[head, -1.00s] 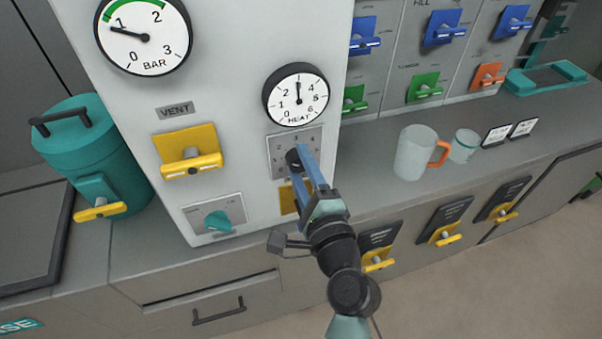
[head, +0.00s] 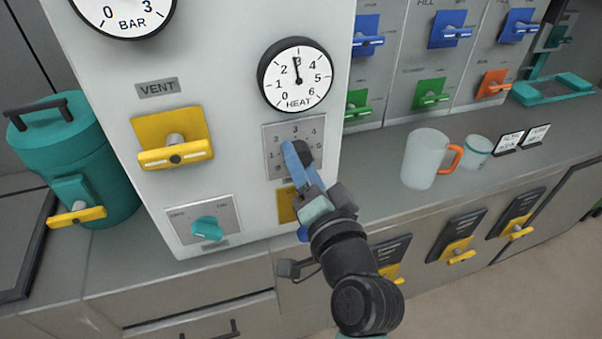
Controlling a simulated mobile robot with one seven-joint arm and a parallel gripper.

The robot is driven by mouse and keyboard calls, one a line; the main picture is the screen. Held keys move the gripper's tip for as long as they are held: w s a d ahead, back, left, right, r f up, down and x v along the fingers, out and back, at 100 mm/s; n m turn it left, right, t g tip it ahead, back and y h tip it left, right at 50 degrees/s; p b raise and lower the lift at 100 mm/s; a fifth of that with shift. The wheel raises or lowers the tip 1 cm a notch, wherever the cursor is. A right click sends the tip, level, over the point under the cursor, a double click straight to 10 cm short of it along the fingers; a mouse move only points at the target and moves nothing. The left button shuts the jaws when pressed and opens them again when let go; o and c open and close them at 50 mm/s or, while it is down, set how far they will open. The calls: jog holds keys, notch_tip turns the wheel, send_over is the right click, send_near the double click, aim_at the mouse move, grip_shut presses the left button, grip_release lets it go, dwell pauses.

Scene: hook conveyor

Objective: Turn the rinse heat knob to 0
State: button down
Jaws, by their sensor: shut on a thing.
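The heat knob (head: 305,150) is a small dark knob on a grey dial plate (head: 272,128) marked with numbers, below the round HEAT gauge (head: 296,76) on the white panel. My gripper (head: 298,154) is shut on the knob, its blue fingers reaching up from the lower right. The fingers hide part of the knob and the lower part of the dial, so I cannot read its setting. The needle of the HEAT gauge points near 3.
A yellow VENT handle (head: 174,155) and a teal knob (head: 207,229) are on the panel to the left. A glass mug (head: 425,158) with an orange handle and a small cup (head: 477,152) stand on the counter to the right. Yellow-handled levers line the counter front.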

jog(key=n+b, duration=0.3)
jog(key=n, duration=0.1)
jog(key=shift+f+n, duration=0.1)
jog(key=shift+n, duration=0.2)
dwell(0.5)
jog(key=shift+c, duration=1.4)
grip_release()
jog(key=b+v, duration=0.1)
jog(key=v, duration=1.2)
